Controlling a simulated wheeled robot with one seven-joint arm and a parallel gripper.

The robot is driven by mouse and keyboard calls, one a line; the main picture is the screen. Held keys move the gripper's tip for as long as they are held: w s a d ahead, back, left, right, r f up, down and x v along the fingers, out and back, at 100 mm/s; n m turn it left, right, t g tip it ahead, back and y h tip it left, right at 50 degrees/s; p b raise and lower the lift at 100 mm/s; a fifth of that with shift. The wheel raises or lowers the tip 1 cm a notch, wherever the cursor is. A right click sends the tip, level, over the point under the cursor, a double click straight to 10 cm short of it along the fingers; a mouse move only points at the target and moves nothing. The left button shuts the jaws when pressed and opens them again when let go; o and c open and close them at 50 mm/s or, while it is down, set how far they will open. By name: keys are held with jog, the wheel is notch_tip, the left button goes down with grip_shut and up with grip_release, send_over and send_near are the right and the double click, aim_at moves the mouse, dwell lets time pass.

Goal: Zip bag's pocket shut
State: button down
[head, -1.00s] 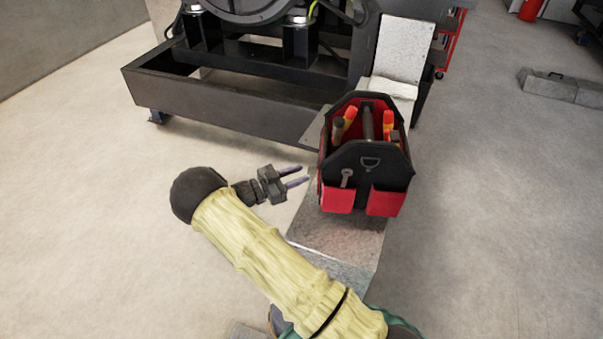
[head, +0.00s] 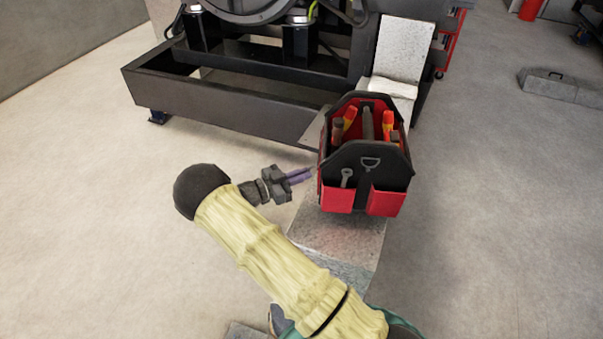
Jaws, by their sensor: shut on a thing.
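The bag (head: 365,165) is a black and red open-topped tool bag with a bar handle and several tools inside. It stands upright on a grey metal step. Two red outer pockets, one holding a wrench, are on its near face. My gripper (head: 313,172) reaches in from the left, its purple fingers together at the bag's left side. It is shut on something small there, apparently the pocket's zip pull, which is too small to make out. The zipped pocket on that left side faces away from view, so how far its zip is closed is hidden.
The grey step (head: 340,238) runs below the bag towards me. A black genset frame (head: 220,115) stands behind and to the left. A grey block with a handle (head: 562,86) lies far right.

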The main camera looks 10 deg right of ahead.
jog(key=shift+s+a, duration=0.1)
jog(key=shift+s, duration=0.25)
jog(key=c, duration=1.5)
grip_release()
jog(key=shift+c, duration=0.2)
jog(key=shift+a, duration=0.1)
jog(key=v, duration=1.7)
jog(key=shift+s+a, duration=0.1)
